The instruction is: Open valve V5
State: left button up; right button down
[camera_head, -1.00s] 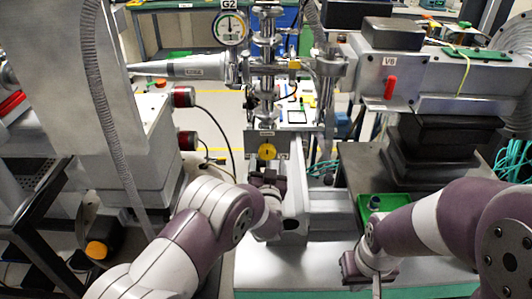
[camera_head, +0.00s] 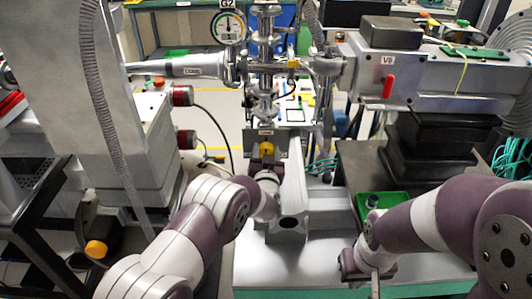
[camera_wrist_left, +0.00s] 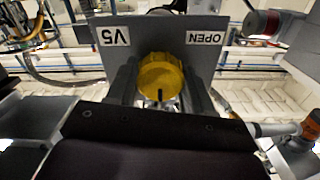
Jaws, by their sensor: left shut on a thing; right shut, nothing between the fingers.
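The yellow round valve knob (camera_head: 266,148) sits on a grey panel (camera_head: 277,137) at the middle of the head view. In the left wrist view the knob (camera_wrist_left: 160,75) has a dark mark at its lower edge. The panel (camera_wrist_left: 150,28) carries the labels V5 and OPEN, both upside down there. My left gripper (camera_head: 266,160) is at the knob, and the wrist view shows its two dark fingers (camera_wrist_left: 160,88) on either side, shut on it. My right gripper (camera_head: 373,284) is low at the right, shut and empty, away from the panel.
A gauge marked G2 (camera_head: 228,27) and steel pipework (camera_head: 266,75) stand above the panel. A grey unit marked V6 with a red handle (camera_head: 388,85) is at the right. A green tray (camera_head: 394,202) lies near my right arm. A ribbed hose (camera_head: 97,85) hangs at the left.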

pick_arm(q)
jog(key=shift+f+n+b, duration=0.2)
jog(key=shift+n+b, duration=0.6)
jog(key=shift+b, duration=0.25)
jog(key=n+b, duration=0.8)
jog(key=b, duration=0.2)
jog(key=shift+f+n, duration=0.15)
jog(key=shift+n, duration=0.25)
jog(key=n+b, duration=1)
jog(key=b, duration=0.2)
jog(key=shift+r+n+b, duration=0.25)
jog(key=shift+n+b, duration=1.3)
jog(key=shift+n, duration=0.15)
jog(key=o, duration=1)
jog(key=shift+a, duration=0.1)
